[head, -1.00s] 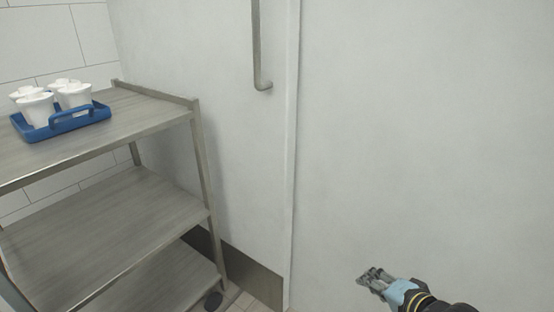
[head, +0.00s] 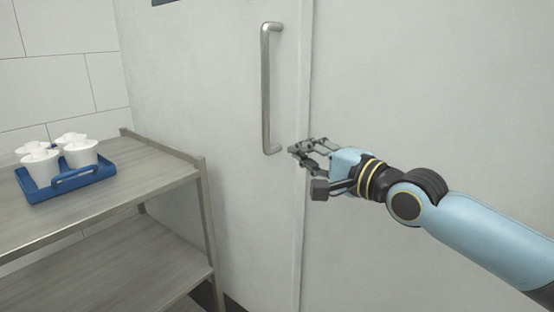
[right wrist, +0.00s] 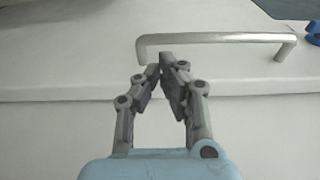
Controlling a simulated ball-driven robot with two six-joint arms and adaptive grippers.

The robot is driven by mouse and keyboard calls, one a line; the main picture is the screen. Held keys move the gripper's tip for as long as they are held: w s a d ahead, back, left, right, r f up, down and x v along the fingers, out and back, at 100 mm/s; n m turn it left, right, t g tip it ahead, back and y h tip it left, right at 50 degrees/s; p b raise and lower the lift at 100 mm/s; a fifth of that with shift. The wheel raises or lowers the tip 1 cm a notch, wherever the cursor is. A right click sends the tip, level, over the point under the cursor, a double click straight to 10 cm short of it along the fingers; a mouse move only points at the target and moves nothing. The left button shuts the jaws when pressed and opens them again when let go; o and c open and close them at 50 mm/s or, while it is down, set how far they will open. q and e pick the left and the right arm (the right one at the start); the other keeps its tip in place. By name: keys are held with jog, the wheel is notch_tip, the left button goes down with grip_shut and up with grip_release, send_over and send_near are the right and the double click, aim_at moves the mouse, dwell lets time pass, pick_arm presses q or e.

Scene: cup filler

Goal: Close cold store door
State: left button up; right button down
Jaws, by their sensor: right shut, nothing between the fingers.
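The cold store door (head: 220,190) is a pale grey panel with a vertical metal bar handle (head: 266,90) near its right edge. In the head view my right gripper (head: 294,149) is shut and empty, just right of the handle's lower end. In the right wrist view the shut fingertips (right wrist: 166,58) lie close to the handle (right wrist: 220,38), which runs across the top. I cannot tell whether they touch it. The door's edge (right wrist: 60,92) shows as a ledge across that view. My left gripper is not in view.
A metal shelf cart (head: 130,200) stands at the left, close to the door. A blue tray (head: 62,186) with several white cups (head: 80,152) is on its top shelf. A plain pale surface (head: 430,90) fills the right side.

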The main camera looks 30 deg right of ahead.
aim_at(269, 139)
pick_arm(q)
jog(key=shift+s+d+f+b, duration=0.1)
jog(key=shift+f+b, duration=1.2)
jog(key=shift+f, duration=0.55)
pick_arm(e)
jog(key=shift+w+a, duration=0.25)
jog(key=shift+w, duration=1)
jog(key=shift+w+a, duration=0.25)
jog(key=shift+w, duration=0.95)
jog(key=shift+w+a, duration=0.25)
jog(key=shift+w, duration=1)
pick_arm(q)
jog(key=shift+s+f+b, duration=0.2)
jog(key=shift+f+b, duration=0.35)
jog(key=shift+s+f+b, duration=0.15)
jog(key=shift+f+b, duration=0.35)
jog(key=shift+b, duration=0.05)
pick_arm(e)
jog(key=w+a, duration=0.4)
jog(key=w, duration=0.6)
jog(key=shift+w+a+r, duration=0.2)
jog(key=shift+w+r, duration=0.05)
jog(key=shift+w, duration=0.05)
